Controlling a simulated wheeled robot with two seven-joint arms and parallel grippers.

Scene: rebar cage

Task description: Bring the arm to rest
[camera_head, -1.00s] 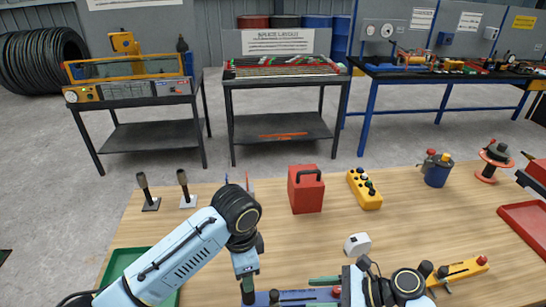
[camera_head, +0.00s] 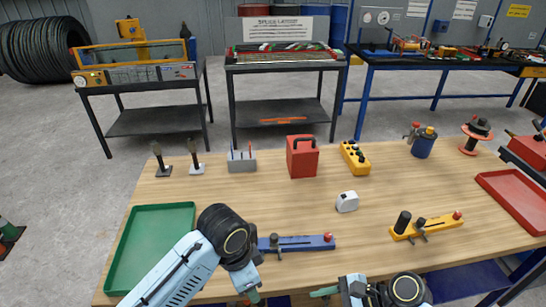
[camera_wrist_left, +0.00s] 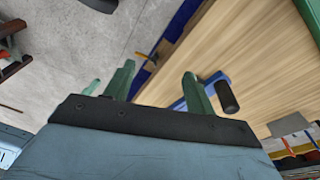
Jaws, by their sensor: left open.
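My left gripper (camera_head: 252,297) is low in the head view, at the near edge of the wooden table (camera_head: 240,205), below the blue bar fixture (camera_head: 300,243). In the left wrist view its green fingers (camera_wrist_left: 160,85) stand apart with nothing between them. Past them that view shows the table edge, the floor, and the blue fixture with its black knob beyond one finger. My right gripper (camera_head: 325,292) shows at the bottom of the head view as a green fingertip; most of it is cut off or hidden, so its opening does not show.
A green tray (camera_head: 190,208) lies beside my left arm. A yellow fixture (camera_head: 428,227), white tape measure (camera_head: 347,201), red box (camera_head: 302,157), yellow button box (camera_head: 354,158) and red tray (camera_head: 515,200) are on the table. The middle of the table is largely clear.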

